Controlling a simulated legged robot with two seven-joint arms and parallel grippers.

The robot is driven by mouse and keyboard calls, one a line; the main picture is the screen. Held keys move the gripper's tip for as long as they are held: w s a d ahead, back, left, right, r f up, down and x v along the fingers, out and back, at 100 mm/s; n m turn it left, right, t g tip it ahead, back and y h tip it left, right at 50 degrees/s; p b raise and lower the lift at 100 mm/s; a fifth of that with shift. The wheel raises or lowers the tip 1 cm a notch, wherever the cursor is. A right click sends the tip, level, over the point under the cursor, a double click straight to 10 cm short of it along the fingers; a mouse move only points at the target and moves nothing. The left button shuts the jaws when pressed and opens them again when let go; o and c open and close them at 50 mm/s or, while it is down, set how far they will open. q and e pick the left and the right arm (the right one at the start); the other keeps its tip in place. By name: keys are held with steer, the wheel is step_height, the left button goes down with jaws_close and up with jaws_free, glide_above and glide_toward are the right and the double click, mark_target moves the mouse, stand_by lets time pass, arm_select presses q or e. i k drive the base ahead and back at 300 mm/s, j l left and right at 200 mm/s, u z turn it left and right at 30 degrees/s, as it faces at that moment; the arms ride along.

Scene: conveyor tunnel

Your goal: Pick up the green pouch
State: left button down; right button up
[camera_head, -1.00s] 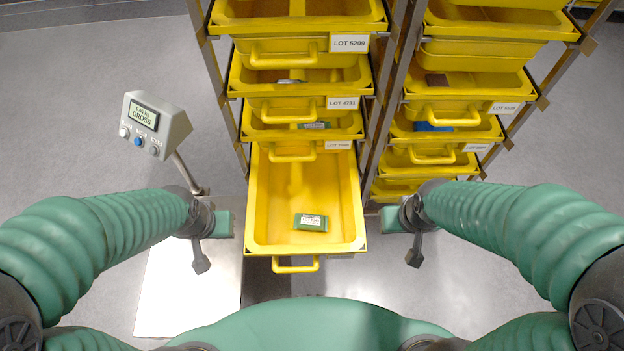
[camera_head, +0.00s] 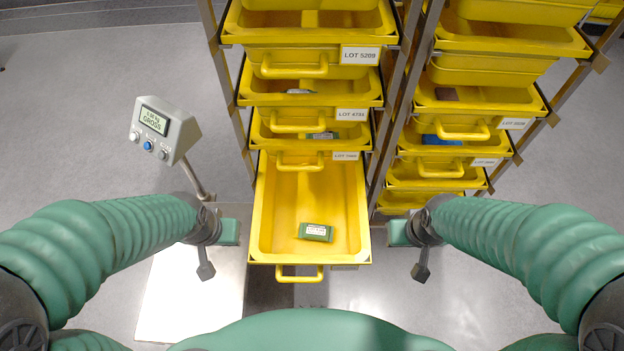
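The green pouch (camera_head: 316,232) has a white label and lies flat in the pulled-out yellow drawer (camera_head: 276,230), a little right of its middle and towards its front. My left gripper (camera_head: 222,232) is left of the drawer, apart from the pouch. My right gripper (camera_head: 402,232) is right of the drawer, also apart from the pouch. I cannot see the fingertips clearly enough to tell whether either gripper is open or shut.
More yellow drawers (camera_head: 318,62) with lot labels stack above in a metal rack, and a second column (camera_head: 480,62) stands right. A scale display (camera_head: 160,130) on a post stands left, near a pale metal plate (camera_head: 185,295) on the floor.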

mark_target(307, 231)
steer(key=i+l+u, duration=0.25)
steer(key=i+l, duration=0.2)
steer(key=i+l+u, duration=0.25)
steer(key=i+l, duration=0.15)
steer(key=l, duration=0.2)
steer(key=k+j, duration=0.2)
steer(key=k, duration=0.35)
steer(key=k+j, duration=0.15)
steer(key=k, duration=0.35)
